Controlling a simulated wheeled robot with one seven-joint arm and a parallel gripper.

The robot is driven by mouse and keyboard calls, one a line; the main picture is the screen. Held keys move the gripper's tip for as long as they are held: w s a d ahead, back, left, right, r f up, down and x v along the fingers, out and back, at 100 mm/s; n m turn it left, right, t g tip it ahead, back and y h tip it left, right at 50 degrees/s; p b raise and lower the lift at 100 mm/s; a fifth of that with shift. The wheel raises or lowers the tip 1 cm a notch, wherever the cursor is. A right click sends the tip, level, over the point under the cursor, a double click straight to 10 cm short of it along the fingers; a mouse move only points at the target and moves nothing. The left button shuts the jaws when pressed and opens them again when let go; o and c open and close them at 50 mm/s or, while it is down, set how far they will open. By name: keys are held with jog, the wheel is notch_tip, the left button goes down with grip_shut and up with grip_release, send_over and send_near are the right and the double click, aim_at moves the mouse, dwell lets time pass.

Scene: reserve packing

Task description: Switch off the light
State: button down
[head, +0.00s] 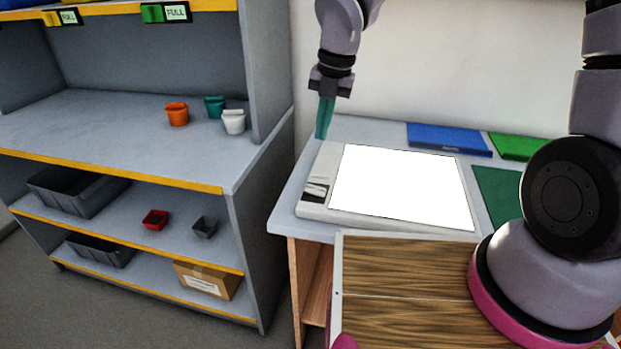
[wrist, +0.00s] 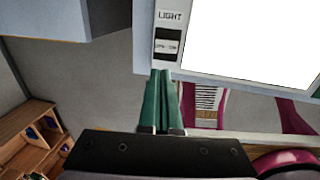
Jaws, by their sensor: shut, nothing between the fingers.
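The light panel (head: 400,185) lies on the table, its large face glowing bright white. Its pale frame has a black and white switch (head: 316,191) on the left side. In the wrist view the switch (wrist: 168,45) sits under the word LIGHT, with small lettering I cannot read surely. My gripper (head: 322,135) points down near the panel's back left corner, its green fingers shut and empty. In the wrist view the fingertips (wrist: 164,72) show at the frame's edge, just below the switch in the picture. I cannot tell whether they touch anything.
A blue flat item (head: 448,138) and a green one (head: 518,147) lie behind the panel. A shelf unit (head: 262,150) stands left, holding an orange cup (head: 177,114), other cups and bins. A wooden-topped surface (head: 405,290) is in front.

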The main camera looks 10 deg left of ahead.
aim_at(312, 188)
jog(key=f, duration=0.4)
jog(key=a+f, duration=0.1)
jog(key=f, duration=0.4)
jog(key=a+f, duration=0.1)
jog(key=f, duration=0.3)
jog(key=shift+w+f, duration=0.2)
jog(key=shift+f, duration=0.2)
jog(key=shift+a+f+h, duration=0.2)
jog(key=shift+h, duration=0.1)
jog(key=shift+d, duration=0.25)
jog(key=shift+s+d+r, duration=0.1)
jog(key=shift+s+d, duration=0.05)
jog(key=shift+d, duration=0.5)
jog(key=shift+r, duration=0.15)
